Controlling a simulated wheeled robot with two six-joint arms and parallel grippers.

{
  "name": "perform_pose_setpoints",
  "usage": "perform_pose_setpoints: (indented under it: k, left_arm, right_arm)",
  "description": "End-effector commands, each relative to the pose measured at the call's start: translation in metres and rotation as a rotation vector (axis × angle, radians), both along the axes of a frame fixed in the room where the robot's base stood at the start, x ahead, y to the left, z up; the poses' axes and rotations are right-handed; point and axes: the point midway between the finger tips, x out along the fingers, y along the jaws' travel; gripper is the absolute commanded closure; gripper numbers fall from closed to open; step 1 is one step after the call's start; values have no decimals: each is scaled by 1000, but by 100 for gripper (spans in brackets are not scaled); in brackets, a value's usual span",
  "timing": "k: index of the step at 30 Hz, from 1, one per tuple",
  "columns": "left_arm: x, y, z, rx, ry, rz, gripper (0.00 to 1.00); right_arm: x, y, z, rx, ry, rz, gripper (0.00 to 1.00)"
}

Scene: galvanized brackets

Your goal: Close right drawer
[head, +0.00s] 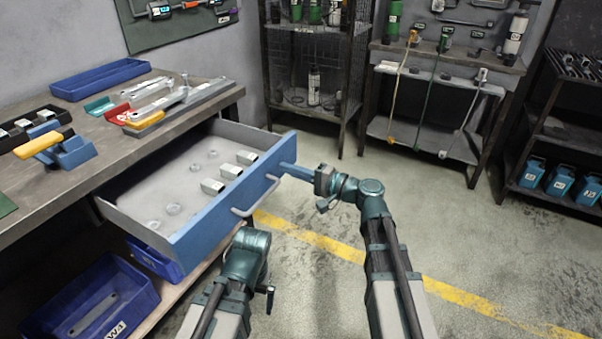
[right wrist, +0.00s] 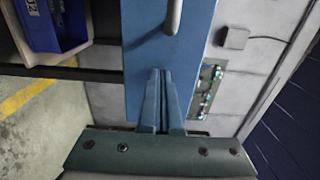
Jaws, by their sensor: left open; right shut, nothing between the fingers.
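The drawer (head: 196,243) stands pulled out from under the workbench. It has a blue front and a grey inside, with several small pale blocks and clear round pieces in it. A grey bar handle (head: 256,197) is on its front. My right gripper (head: 285,168) is shut and empty, with its fingertips at the far end of the drawer front. The right wrist view shows the shut fingers (right wrist: 160,75) over the blue front (right wrist: 140,40), beside the handle (right wrist: 174,15); contact is unclear. My left gripper (head: 268,292) is open, low in front of the drawer; its fingers are mostly hidden.
The workbench top (head: 110,150) holds trays and tools. Blue bins (head: 92,300) sit on a shelf below the drawer. Wire shelving (head: 340,110) and a second bench (head: 440,60) stand at the back. The floor to the right, with a yellow line (head: 450,292), is clear.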

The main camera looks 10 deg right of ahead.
Motion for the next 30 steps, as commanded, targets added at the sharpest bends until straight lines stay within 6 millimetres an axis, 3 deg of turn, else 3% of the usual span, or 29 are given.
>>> perform_pose_setpoints:
  k: [17,23,30]
  left_arm:
    - [0,0,0,0,0,0,0]
    - [0,0,0,0,0,0,0]
    - [0,0,0,0,0,0,0]
  right_arm:
    - [5,7,0,0,0,1,100]
    - [24,31,0,0,0,4,100]
    - [62,83,0,0,0,5,100]
